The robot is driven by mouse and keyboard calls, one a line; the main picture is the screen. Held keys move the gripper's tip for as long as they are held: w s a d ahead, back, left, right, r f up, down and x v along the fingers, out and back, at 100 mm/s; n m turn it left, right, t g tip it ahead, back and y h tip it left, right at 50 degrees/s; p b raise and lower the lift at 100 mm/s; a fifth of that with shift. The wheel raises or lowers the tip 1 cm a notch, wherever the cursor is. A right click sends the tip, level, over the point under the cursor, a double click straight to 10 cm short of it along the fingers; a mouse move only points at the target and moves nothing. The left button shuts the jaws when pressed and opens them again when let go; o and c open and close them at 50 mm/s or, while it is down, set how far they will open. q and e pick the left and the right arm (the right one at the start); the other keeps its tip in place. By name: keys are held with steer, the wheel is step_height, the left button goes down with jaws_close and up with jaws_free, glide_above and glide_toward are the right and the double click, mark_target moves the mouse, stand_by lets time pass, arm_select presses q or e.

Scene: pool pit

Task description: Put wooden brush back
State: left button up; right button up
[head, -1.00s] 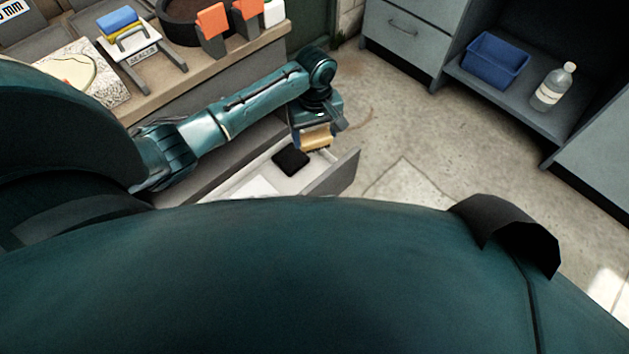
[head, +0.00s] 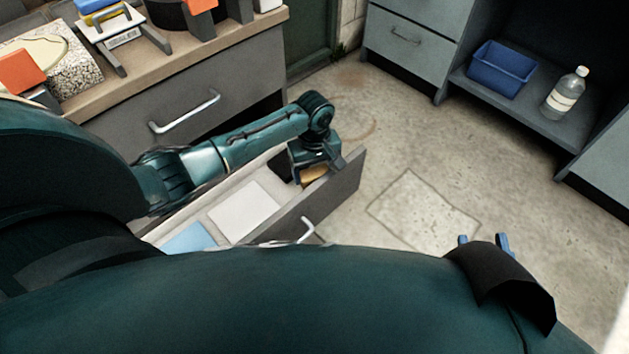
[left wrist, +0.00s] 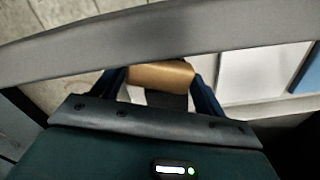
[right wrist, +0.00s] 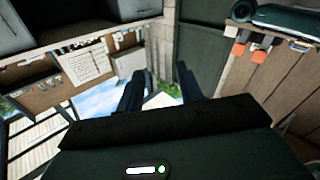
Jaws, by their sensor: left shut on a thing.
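The wooden brush (head: 316,175) is a tan block in my left gripper (head: 312,172). In the left wrist view the brush (left wrist: 160,74) sits between the two fingers (left wrist: 160,88), which are shut on it. It is at the right end of the open drawer (head: 325,203), just inside the front panel and partly hidden by it. I cannot tell whether it touches the drawer floor. A dark patch shows below it in the left wrist view. My right gripper (head: 484,243) shows only its blue fingertips. In the right wrist view its fingers (right wrist: 160,90) are apart and empty.
The drawer holds a white sheet (head: 243,209), a blue item (head: 188,238) and a partly hidden black item (head: 280,165). A closed drawer (head: 190,105) and cluttered worktop are above. A blue bin (head: 500,70) and bottle (head: 566,93) stand on a shelf at right. The floor between is clear.

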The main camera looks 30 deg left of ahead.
arm_select(q)
step_height(320, 180, down, 3)
steer(key=shift+r+b, duration=0.1)
steer(key=shift+b, duration=0.6)
steer(key=shift+f, duration=0.4)
steer(key=shift+r, duration=0.1)
arm_select(e)
steer(key=shift+a+y, duration=0.3)
steer(key=shift+y, duration=0.2)
arm_select(q)
steer(key=o, duration=0.9)
steer(key=shift+f, duration=0.2)
steer(key=shift+o, duration=0.2)
arm_select(e)
steer(key=shift+s, duration=0.1)
